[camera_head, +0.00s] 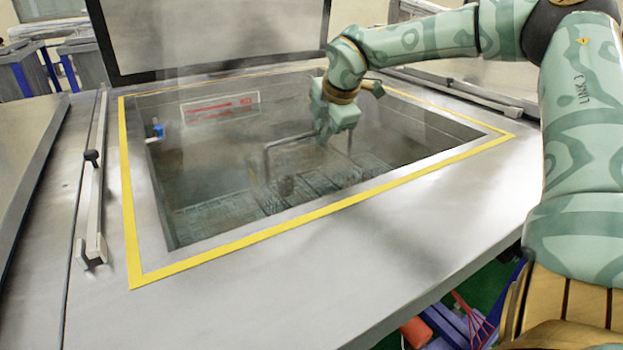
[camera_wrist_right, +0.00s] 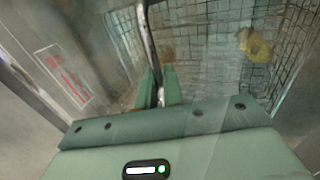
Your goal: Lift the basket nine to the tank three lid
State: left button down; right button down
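The open tank (camera_head: 131,262) has a yellow border around its opening, and murky liquid fills it. A wire basket (camera_head: 330,180) sits low inside, with a dark bar handle (camera_head: 290,139) rising from it. My right gripper (camera_head: 330,132) reaches down from the right to the top of the handle. In the right wrist view, the handle bar (camera_wrist_right: 146,40) runs between the two fingers (camera_wrist_right: 159,88), which look closed on it. The basket's mesh (camera_wrist_right: 205,50) shows below. I cannot read a number on basket or tank. My left gripper is out of view.
The tank's raised lid (camera_head: 215,35) stands up behind the opening. A red-and-white label (camera_head: 220,108) is on the inner back wall, and a blue fitting (camera_head: 158,130) is at the left wall. A metal rail (camera_head: 93,190) runs along the left. The steel front edge is clear.

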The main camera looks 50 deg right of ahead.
jog(key=shift+r, duration=1.6)
